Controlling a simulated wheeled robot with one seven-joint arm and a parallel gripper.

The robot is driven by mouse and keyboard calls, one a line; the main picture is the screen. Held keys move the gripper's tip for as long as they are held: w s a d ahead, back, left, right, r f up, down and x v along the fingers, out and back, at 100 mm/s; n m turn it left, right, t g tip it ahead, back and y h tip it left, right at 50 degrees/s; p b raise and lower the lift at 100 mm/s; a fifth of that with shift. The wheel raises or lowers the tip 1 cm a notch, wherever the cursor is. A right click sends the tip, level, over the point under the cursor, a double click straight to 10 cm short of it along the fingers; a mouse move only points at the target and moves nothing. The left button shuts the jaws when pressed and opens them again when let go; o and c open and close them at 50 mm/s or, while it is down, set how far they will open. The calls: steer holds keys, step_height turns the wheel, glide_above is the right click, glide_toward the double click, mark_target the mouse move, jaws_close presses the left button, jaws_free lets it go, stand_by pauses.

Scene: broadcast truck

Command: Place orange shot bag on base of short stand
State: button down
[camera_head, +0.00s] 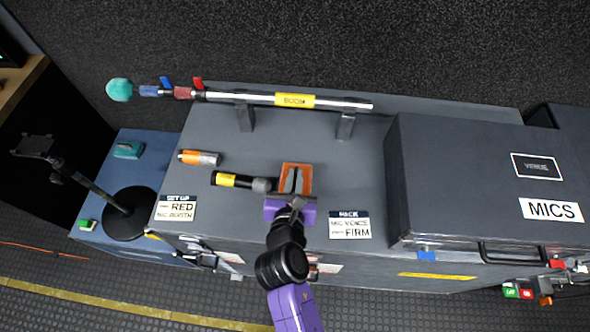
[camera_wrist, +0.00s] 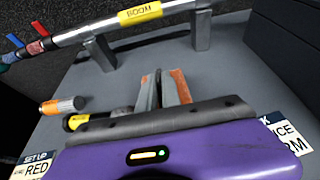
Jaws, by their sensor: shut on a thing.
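The orange shot bag (camera_head: 297,168) is on the grey case top, between the fingers of my gripper (camera_head: 297,182). In the wrist view the bag (camera_wrist: 181,84) shows as orange parts beside the fingers (camera_wrist: 160,90); the gripper body hides much of it. My gripper is shut on it. I cannot tell whether the bag still touches the case top. The short stand (camera_head: 95,190) is at the left on a lower blue case, with a round black base (camera_head: 131,213) and a tilted pole. The gripper is well to the right of that base.
A black microphone with a yellow band (camera_head: 240,181) lies just left of my gripper. An orange and silver cylinder (camera_head: 199,158) lies beyond it. A boom pole (camera_head: 290,100) rests on two supports behind. A large MICS case (camera_head: 460,190) stands right. A teal item (camera_head: 128,149) sits near the stand.

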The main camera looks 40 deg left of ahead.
steer(key=shift+a+f+b, duration=0.1)
steer(key=shift+f+b, duration=0.45)
steer(key=shift+f, duration=1.5)
steer(key=shift+f, duration=0.2)
steer(key=c, duration=1.5)
jaws_free()
steer(key=shift+f, duration=0.15)
steer(key=shift+c, duration=0.2)
